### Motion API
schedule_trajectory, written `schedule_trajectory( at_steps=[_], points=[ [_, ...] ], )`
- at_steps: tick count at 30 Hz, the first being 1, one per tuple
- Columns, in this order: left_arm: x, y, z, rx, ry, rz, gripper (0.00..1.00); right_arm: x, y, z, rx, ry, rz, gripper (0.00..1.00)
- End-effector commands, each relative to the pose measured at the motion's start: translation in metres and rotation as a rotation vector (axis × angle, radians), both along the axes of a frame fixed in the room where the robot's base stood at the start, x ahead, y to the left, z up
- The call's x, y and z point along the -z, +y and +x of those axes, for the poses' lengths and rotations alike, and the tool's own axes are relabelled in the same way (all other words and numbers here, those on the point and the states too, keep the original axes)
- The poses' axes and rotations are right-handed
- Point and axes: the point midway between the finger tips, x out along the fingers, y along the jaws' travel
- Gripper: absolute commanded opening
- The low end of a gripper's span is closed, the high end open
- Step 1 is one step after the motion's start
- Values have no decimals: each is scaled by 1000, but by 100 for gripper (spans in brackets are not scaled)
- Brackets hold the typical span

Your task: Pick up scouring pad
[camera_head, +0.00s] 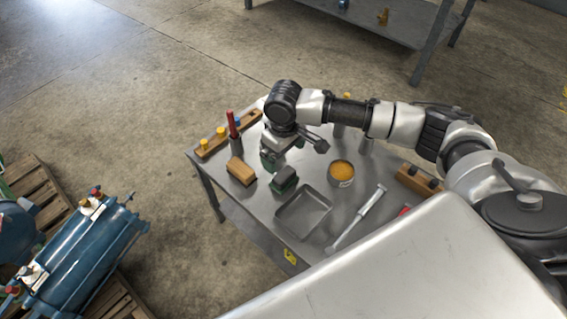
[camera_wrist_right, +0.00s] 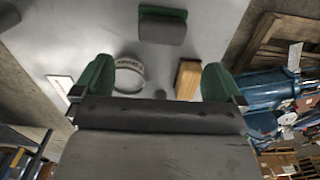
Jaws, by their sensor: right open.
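The scouring pad seems to be the small dark green and grey block (camera_head: 284,180) on the grey table, between the wooden block and the metal tray. It also shows at the top of the right wrist view (camera_wrist_right: 162,26). My right gripper (camera_head: 272,158) is above the table, just behind and left of the pad, pointing down. In the wrist view its green fingers (camera_wrist_right: 155,80) are spread wide with nothing held between them. The pad lies beyond the fingertips, apart from them. My left gripper is not in view.
A wooden block (camera_head: 241,170) lies left of the pad; a metal tray (camera_head: 304,212) is in front. A can with orange contents (camera_head: 341,172) stands to the right. A wooden rack (camera_head: 214,143) lies at the table's left edge.

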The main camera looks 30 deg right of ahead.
Motion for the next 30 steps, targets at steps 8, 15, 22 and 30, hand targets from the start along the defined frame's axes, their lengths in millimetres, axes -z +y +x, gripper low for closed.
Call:
schedule_trajectory(
  at_steps=[8, 15, 22, 30],
  points=[
    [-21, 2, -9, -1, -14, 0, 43, 43, 1, 0, -1, 0, 0, 100],
    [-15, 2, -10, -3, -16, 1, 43, 63, 0, 0, -2, 0, 0, 100],
    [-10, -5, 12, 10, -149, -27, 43, 93, -1, 0, -3, 0, -1, 100],
    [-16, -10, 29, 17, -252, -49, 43, 102, -1, 0, -3, -1, 0, 100]
  ],
)
